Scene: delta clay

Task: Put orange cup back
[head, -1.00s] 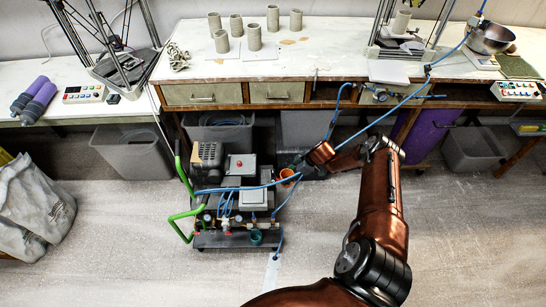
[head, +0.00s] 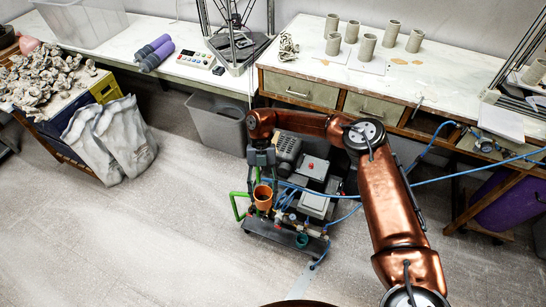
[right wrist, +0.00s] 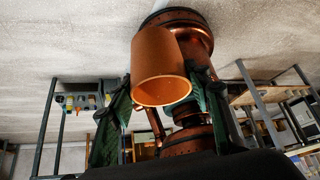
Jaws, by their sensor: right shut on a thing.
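The orange cup (head: 263,198) is held in my right gripper (head: 263,182), which points down beside the left end of the wheeled equipment cart (head: 272,234). In the right wrist view, the cup (right wrist: 162,68) sits between the two green-padded fingers (right wrist: 160,84), with its round opening toward the camera. The cup hangs clear in the air, in front of the cart's green handle as the head camera sees it. My left gripper is not in view.
A teal cup (head: 302,240) sits low on the cart's front. Blue hoses (head: 430,180) stretch from the cart to the right. A grey bin (head: 217,122) stands behind, and clay cups (head: 366,47) stand on the workbench (head: 300,62). Grey sacks (head: 110,140) lean at left; the floor between is clear.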

